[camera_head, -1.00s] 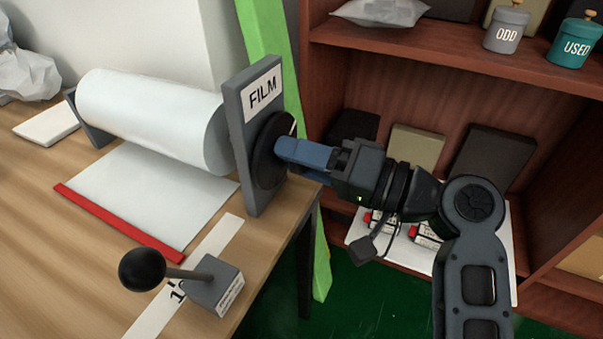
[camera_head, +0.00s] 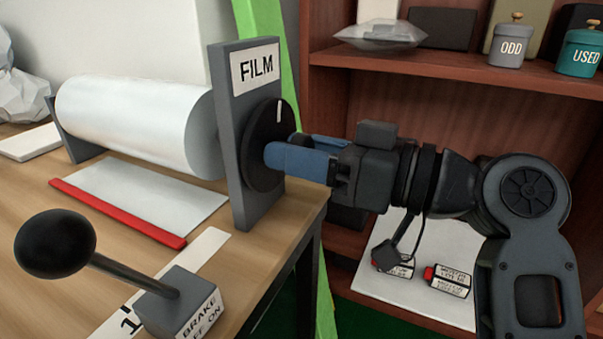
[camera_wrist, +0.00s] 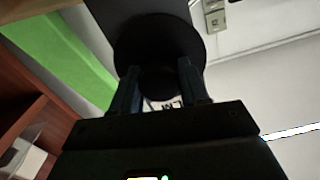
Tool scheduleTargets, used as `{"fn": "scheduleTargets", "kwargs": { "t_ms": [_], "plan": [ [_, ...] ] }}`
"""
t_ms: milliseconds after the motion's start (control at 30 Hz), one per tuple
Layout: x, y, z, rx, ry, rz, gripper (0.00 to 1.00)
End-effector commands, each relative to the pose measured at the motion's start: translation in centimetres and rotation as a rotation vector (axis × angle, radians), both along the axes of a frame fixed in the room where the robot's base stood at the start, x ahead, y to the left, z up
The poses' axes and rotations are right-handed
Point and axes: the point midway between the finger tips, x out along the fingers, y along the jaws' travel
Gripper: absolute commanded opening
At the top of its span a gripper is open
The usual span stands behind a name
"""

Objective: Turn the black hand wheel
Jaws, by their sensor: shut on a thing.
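The black hand wheel (camera_head: 262,122) is a round disc with a white mark near its top, on the right face of the grey upright plate labelled FILM (camera_head: 240,75). My gripper (camera_head: 282,158) comes from the right with its blue fingers at the wheel's middle. In the wrist view, the wheel's dark disc (camera_wrist: 150,40) fills the upper middle, and my fingers (camera_wrist: 160,85) are shut on its dark hub. The exact contact is too dark to see well. A white roll of film (camera_head: 140,120) lies behind the plate, with its sheet (camera_head: 150,195) on the table.
A lever with a black ball (camera_head: 55,243) stands on the brake block (camera_head: 180,300) at the table's front. A red bar (camera_head: 115,212) edges the sheet. The shelf (camera_head: 440,75) at right holds jars and boxes, close behind my arm. A green post (camera_head: 268,30) rises behind the plate.

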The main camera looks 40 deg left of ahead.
Motion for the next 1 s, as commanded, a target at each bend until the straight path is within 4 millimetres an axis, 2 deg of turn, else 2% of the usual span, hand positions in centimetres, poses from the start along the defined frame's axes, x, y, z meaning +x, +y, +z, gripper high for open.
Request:
{"fn": "scheduleTargets", "kwargs": {
  "t_ms": [33,300,867,900,1000],
  "plan": [
    [-0.07,0.00,-0.70,0.000,-0.026,0.003,0.14],
    [-0.06,0.02,-0.51,0.025,-0.127,0.004,0.14],
    [-0.07,0.04,-0.39,0.031,-0.156,0.004,0.14],
    [-0.08,0.03,-0.38,0.031,-0.156,0.004,0.45],
    [-0.06,0.03,-0.33,0.032,-0.156,0.003,0.55]
  ]
}}
